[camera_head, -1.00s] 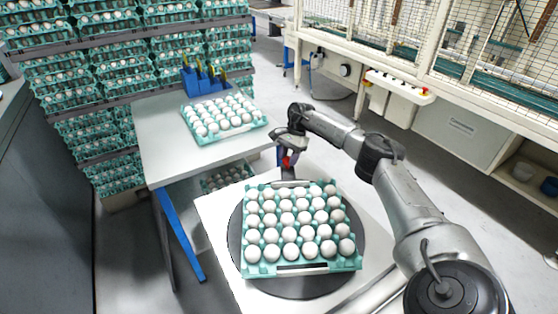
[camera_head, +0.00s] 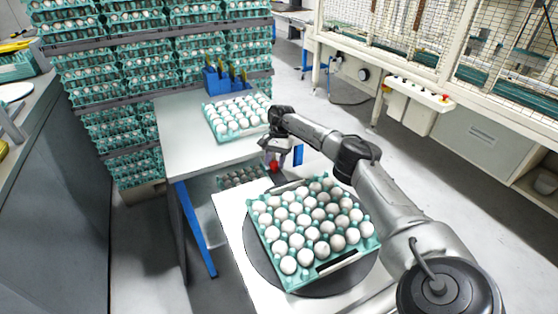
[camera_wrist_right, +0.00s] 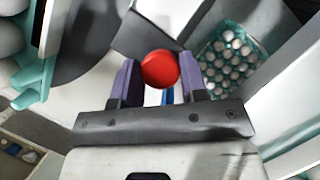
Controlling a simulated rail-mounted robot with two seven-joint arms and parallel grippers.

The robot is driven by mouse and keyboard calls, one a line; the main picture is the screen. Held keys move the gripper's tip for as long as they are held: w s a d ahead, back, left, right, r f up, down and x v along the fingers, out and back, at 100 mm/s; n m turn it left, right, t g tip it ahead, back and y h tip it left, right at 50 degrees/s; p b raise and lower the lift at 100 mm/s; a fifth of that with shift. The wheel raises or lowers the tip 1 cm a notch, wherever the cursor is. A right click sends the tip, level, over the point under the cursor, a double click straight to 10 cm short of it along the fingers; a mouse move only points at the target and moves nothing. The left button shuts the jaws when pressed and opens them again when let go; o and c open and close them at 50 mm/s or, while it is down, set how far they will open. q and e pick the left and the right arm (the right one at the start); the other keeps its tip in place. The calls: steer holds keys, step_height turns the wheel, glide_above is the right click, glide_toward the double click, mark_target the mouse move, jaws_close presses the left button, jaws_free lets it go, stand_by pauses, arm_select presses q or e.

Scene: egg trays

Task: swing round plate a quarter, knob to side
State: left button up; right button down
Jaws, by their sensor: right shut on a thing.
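The dark round plate (camera_head: 335,283) lies on a white stand and bears a teal tray (camera_head: 268,248) full of white eggs, turned at an angle in the head view. The plate's red knob (camera_head: 274,165) is at its far left side, next to the white table. My right gripper (camera_head: 276,156) is shut on the knob. In the right wrist view the red knob (camera_wrist_right: 160,69) sits between the two purple fingers of the gripper (camera_wrist_right: 160,85), and part of the dark plate (camera_wrist_right: 92,38) shows behind. My left gripper is not in view.
A white table (camera_head: 185,140) holds another egg tray (camera_head: 226,134) and a blue holder (camera_head: 226,80). More eggs (camera_head: 241,178) sit below its edge. Stacked egg trays stand at the back left, wire cages at the back right. Open floor lies right of the stand.

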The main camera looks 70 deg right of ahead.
steer(key=shift+w+a+n, duration=0.3)
steer(key=shift+w+a, duration=0.1)
stand_by(0.3)
steer(key=c, duration=1.1)
jaws_free()
steer(key=o, duration=0.4)
steer(key=shift+w+a, duration=0.15)
steer(key=shift+a, duration=0.05)
steer(key=shift+d, duration=0.1)
steer(key=shift+r, duration=0.1)
